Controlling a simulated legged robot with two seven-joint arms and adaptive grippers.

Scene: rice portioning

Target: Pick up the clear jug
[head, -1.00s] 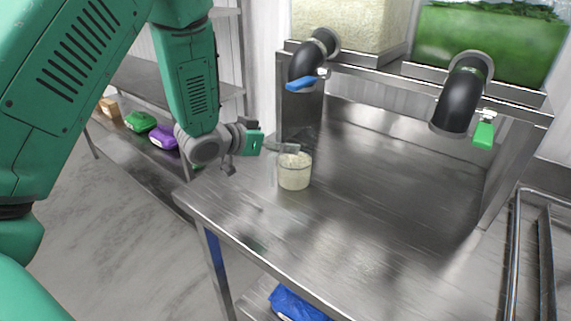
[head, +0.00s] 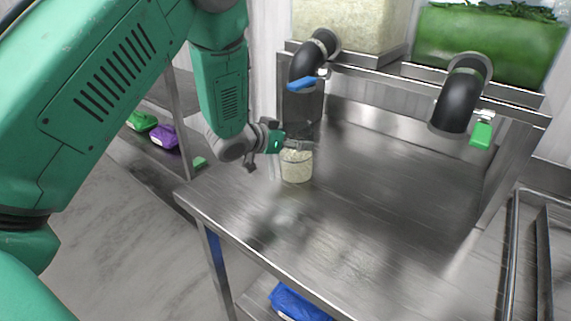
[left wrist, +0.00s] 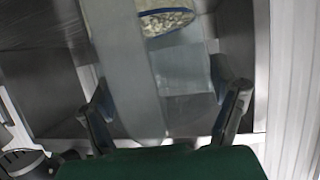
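The clear jug (head: 297,167), with pale rice in it, stands upright on the steel table at the left, below the blue-handled spout. My left gripper (head: 296,144) is at the jug's upper part in the head view, overlapping its rim; I cannot tell whether it touches. In the left wrist view my left gripper's fingers (left wrist: 166,108) are spread wide apart, with translucent surfaces between and beyond them. Rice (left wrist: 168,20) inside a blue-edged outline shows at the top there. My right gripper is not in view.
The black spout with a blue handle (head: 302,84) hangs close above the jug. A second spout with a green handle (head: 481,134) is at the right. The steel table (head: 400,215) is clear in front. A lower shelf at left holds green and purple (head: 164,137) packages.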

